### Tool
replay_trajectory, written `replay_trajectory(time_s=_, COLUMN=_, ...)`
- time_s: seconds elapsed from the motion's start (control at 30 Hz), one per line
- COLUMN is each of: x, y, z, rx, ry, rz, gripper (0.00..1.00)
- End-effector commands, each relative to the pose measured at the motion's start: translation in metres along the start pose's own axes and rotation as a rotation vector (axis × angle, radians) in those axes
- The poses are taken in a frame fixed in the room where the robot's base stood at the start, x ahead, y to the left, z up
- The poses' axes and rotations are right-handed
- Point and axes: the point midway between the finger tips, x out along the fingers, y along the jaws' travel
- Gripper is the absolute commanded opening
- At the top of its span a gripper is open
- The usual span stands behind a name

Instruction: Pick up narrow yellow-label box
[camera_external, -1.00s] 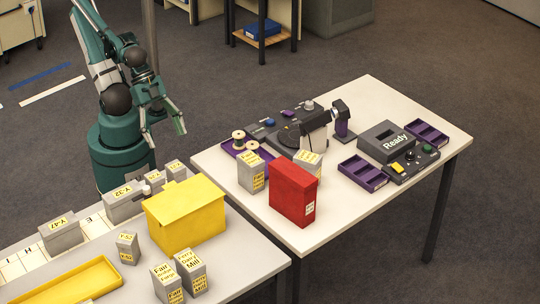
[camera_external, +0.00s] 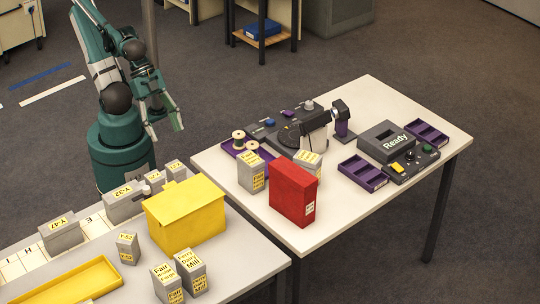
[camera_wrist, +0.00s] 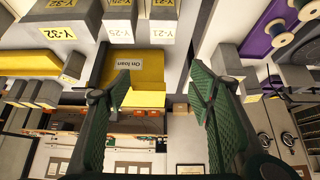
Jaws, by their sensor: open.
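Several grey boxes with yellow labels stand on the left table; I cannot tell for certain which is the task's narrow one. Along the back are a wide Y-47 box (camera_external: 62,238), a Y-32 box (camera_external: 122,206) and narrower boxes (camera_external: 176,170) partly behind the yellow box. In the wrist view the Y-32 box (camera_wrist: 62,22) is upper left, with two narrower boxes beside it, one (camera_wrist: 120,12) left and one (camera_wrist: 161,12) right. My gripper (camera_external: 164,128) is open and empty, raised behind the tables. Its spread fingers (camera_wrist: 162,82) show in the wrist view.
A yellow "On loan" box (camera_external: 188,215) stands at the left table's right end. A yellow tray (camera_external: 70,282), a small box (camera_external: 127,248) and two labelled boxes (camera_external: 178,275) are in front. The right table holds a red box (camera_external: 292,192), grey boxes and devices.

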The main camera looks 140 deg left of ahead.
Motion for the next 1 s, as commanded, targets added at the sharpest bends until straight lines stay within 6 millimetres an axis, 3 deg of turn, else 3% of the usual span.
replay_trajectory(time_s=0.27, x=-0.019, y=0.000, z=-0.014, rx=0.000, ry=0.000, rz=0.000, gripper=0.53)
replay_trajectory(time_s=0.67, x=-0.016, y=-0.002, z=-0.017, rx=0.139, ry=-0.072, rz=0.023, gripper=0.53)
replay_trajectory(time_s=1.0, x=-0.011, y=-0.004, z=-0.023, rx=0.392, ry=-0.183, rz=0.105, gripper=0.53)
